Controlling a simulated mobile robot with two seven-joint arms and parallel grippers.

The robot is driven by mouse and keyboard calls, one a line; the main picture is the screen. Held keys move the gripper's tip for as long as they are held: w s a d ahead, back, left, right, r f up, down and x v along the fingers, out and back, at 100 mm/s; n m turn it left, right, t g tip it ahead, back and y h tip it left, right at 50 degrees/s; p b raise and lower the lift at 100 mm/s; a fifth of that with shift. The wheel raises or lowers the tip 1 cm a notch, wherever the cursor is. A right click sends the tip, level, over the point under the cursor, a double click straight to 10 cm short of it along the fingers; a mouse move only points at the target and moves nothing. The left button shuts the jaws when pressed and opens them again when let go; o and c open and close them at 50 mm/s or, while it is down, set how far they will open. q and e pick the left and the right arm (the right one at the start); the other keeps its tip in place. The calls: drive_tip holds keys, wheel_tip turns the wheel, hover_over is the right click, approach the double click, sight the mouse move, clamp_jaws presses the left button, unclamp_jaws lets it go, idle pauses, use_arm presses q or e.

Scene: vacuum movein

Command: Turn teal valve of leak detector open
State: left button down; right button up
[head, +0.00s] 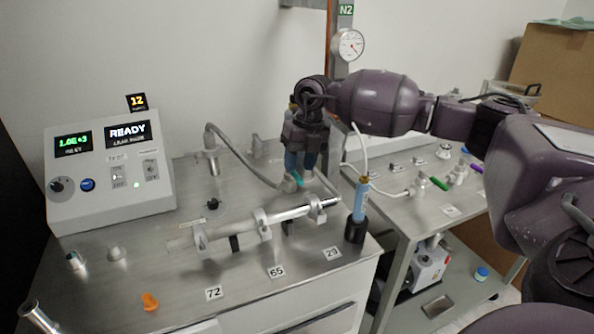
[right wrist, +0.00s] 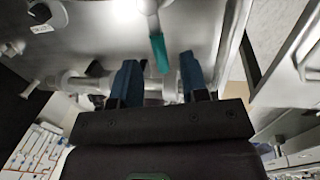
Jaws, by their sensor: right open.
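The teal valve handle (head: 297,179) sits at the end of the grey hose on the steel bench, near the right end of the clamped metal tube. In the right wrist view the teal handle (right wrist: 160,54) shows as a long lever, lying ahead of and between the two finger lines. The leak detector (head: 110,165) stands at the back left with a lit READY screen. My right gripper (head: 300,160) points down just above the teal handle, open, with its blue fingers (right wrist: 158,80) apart. Whether a finger touches the handle I cannot tell. My left gripper is not in view.
The clamped metal tube (head: 255,228) lies just in front of the valve. A blue torch-like tool (head: 360,200) stands in a black holder at right. An orange piece (head: 150,301) lies near the front. A second cart with green (head: 439,184) and purple handles stands at right.

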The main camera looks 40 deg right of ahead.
sight(294, 175)
drive_tip(key=shift+a+f, duration=0.2)
drive_tip(key=shift+f, duration=0.9)
drive_tip(key=shift+c, duration=0.3)
clamp_jaws()
